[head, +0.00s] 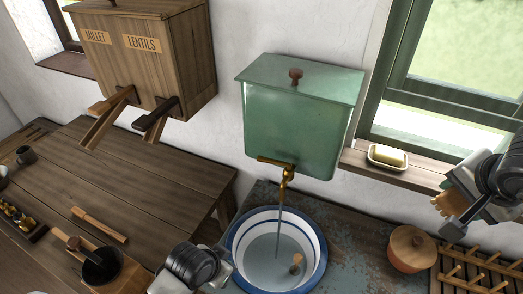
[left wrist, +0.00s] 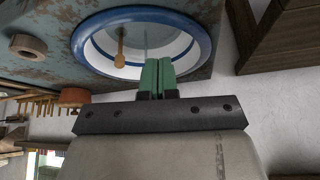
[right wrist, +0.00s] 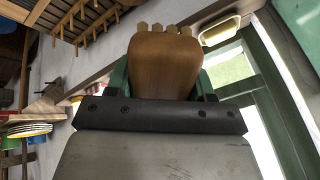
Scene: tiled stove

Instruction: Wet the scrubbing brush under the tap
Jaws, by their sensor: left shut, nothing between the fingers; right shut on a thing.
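The scrubbing brush (head: 452,204) is a brown wooden block with pale bristle tufts. My right gripper (head: 462,196) is shut on it in front of the window; the brush (right wrist: 165,65) fills the middle of the right wrist view. A brass tap (head: 286,173) on the green water tank (head: 295,125) runs a thin stream (head: 279,222) into the blue-rimmed basin (head: 235,232). The brush is well to the right of the stream, apart from it. My left gripper (left wrist: 157,75) is shut and empty beside the basin's rim.
A small wooden-handled thing (head: 296,263) stands in the basin. A soap dish (head: 388,157) sits on the windowsill. A wooden table (head: 150,170) and the millet and lentils box (head: 150,55) are left.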

